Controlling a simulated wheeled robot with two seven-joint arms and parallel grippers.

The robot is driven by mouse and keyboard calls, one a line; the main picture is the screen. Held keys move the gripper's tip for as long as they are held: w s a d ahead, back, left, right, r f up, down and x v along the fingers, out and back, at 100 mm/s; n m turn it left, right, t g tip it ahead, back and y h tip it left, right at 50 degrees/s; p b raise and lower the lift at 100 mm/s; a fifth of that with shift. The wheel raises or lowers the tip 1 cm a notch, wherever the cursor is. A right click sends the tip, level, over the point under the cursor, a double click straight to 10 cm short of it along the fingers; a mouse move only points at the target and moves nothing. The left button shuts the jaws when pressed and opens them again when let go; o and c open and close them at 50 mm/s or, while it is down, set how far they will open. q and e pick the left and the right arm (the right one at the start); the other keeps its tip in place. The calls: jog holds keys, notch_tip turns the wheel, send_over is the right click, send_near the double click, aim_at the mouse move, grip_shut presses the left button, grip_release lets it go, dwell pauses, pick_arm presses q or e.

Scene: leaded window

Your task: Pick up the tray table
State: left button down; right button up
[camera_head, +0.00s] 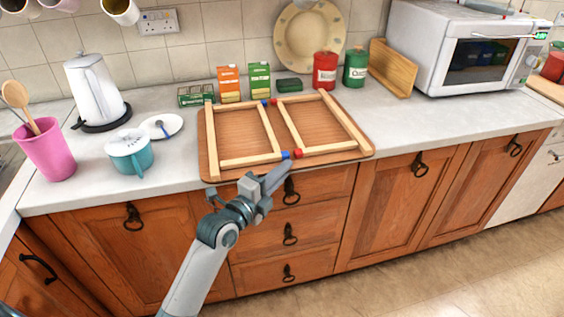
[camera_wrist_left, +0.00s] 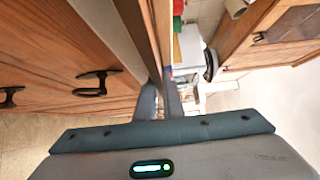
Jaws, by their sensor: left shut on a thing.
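The tray table (camera_head: 287,126) is a brown wooden board lying upside down or face up, I cannot tell which, on the grey worktop. Two pale wooden leg frames with red and blue ends lie flat on it. Its front edge is at the worktop's front edge. My left gripper (camera_head: 280,174) is at the middle of that front edge, shut on the tray table. In the left wrist view, the fingers (camera_wrist_left: 161,98) close on a thin brown board edge (camera_wrist_left: 160,35). The exact contact is partly hidden. My right gripper is in neither view.
A teal pot (camera_head: 130,155), small plate (camera_head: 160,126), pink tumbler (camera_head: 50,150) and white kettle (camera_head: 95,90) stand left. Cartons (camera_head: 230,84), a red canister (camera_head: 325,71) and a green canister (camera_head: 355,68) stand close behind. A microwave (camera_head: 460,50) stands right. Drawers (camera_head: 290,230) are below.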

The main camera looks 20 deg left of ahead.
pick_arm(q)
jog(key=shift+r, duration=0.8)
notch_tip(320, 180, up, 3)
jog(key=shift+d+f, duration=0.1)
jog(key=d+r+b, duration=0.1)
jog(key=d+r, duration=0.5)
jog(key=d, duration=0.5)
jog(key=shift+d+r, duration=0.25)
jog(key=shift+r, duration=0.15)
jog(key=shift+s, duration=0.1)
